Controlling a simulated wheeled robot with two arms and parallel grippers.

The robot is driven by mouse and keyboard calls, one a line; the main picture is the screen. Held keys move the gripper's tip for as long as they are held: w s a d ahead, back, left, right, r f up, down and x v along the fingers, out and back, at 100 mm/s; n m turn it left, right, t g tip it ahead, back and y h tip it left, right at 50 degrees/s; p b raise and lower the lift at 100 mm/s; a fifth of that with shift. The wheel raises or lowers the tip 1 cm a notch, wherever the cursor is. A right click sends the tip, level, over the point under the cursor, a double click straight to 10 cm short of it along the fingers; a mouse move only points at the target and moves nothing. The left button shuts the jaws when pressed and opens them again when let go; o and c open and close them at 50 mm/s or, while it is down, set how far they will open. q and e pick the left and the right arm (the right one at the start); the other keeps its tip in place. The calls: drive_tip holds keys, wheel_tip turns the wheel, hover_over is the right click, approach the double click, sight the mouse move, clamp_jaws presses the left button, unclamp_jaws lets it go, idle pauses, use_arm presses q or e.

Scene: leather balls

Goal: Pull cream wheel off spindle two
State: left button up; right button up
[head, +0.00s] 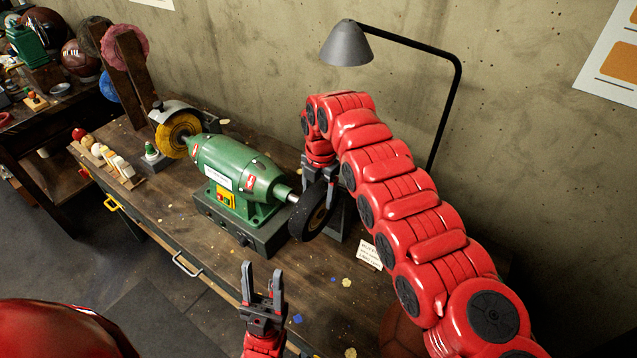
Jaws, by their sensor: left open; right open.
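A green polishing motor (238,178) stands on the wooden bench. A yellow wheel (178,135) sits under a guard on its left spindle. A dark-rimmed wheel with a tan face (317,216) is on its right spindle (286,194). No clearly cream wheel shows, and I cannot read which spindle is number two. My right gripper (322,197) points down at the right-hand wheel, open, its fingers at the upper part; I cannot tell whether they touch it. My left gripper (262,276) is open and empty, pointing up, in front of the motor and apart from it.
A lamp (347,45) hangs above the bench. A small card (371,254) stands right of the wheel. Polishing bars (120,168) lie at the bench's left end, near a wooden post with a pink wheel (128,47). A brown ball (402,330) is partly hidden by my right arm.

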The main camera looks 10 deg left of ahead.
clamp_jaws()
idle(0.4)
drive_tip(key=shift+s+d, duration=0.1)
drive_tip(key=shift+d, duration=0.6)
drive_tip(key=shift+s+d+b, duration=0.4)
drive_tip(key=shift+d+b, duration=0.25)
drive_tip(key=shift+d, duration=0.2)
drive_tip(key=shift+s+d+b, duration=0.45)
drive_tip(key=shift+d+b, duration=0.25)
drive_tip(key=shift+d, duration=0.2)
drive_tip(key=shift+s+d+b, duration=0.4)
drive_tip(key=shift+d+b, duration=0.25)
drive_tip(key=shift+d, duration=0.2)
